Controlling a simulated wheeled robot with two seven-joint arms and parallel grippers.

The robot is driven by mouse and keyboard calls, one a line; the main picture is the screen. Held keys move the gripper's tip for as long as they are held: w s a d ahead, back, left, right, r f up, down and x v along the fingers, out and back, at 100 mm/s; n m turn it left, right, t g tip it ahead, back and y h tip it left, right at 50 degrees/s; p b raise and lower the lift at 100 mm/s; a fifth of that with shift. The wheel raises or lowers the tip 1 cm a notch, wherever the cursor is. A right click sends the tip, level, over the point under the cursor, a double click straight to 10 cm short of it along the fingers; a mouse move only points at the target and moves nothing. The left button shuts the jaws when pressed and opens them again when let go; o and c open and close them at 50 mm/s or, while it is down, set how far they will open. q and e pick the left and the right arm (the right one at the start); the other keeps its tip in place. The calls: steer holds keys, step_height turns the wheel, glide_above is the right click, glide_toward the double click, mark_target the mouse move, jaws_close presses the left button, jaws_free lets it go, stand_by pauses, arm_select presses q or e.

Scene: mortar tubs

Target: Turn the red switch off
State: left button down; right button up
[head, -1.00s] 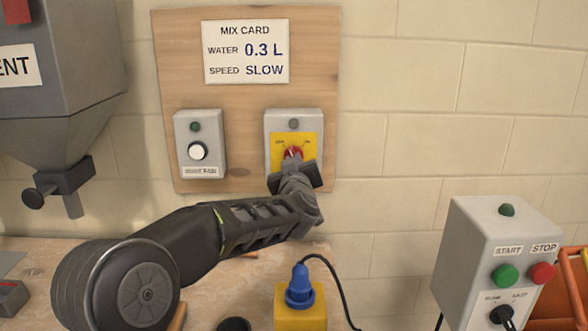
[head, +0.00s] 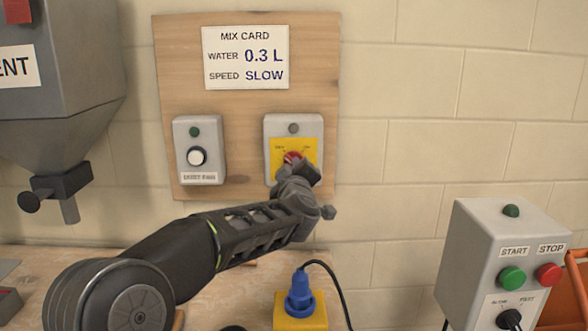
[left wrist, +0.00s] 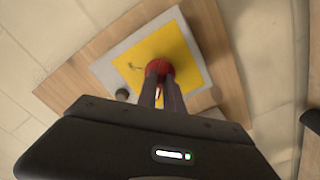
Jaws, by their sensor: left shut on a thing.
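The red switch (head: 291,157) is a round red knob on a yellow plate (head: 308,146), set in a grey box (head: 293,120) on the wooden wall board. My left gripper (head: 293,164) reaches up to the knob from below and hides its lower part. In the left wrist view the two fingers of my left gripper (left wrist: 161,85) are shut on the red knob (left wrist: 158,67). The knob's pointer and most of the plate's lettering are hidden or too small to read. My right gripper is not in view.
A mix card (head: 246,57) hangs above. A blue plug (head: 299,292) stands on a yellow block below. A start/stop control box (head: 493,258) is at the right.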

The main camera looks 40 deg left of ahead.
arm_select(q)
steer(key=c, duration=1.5)
jaws_free()
steer(key=v, duration=0.7)
steer(key=shift+s+d, duration=0.25)
steer(key=shift+s, duration=0.05)
steer(key=shift+f, duration=0.1)
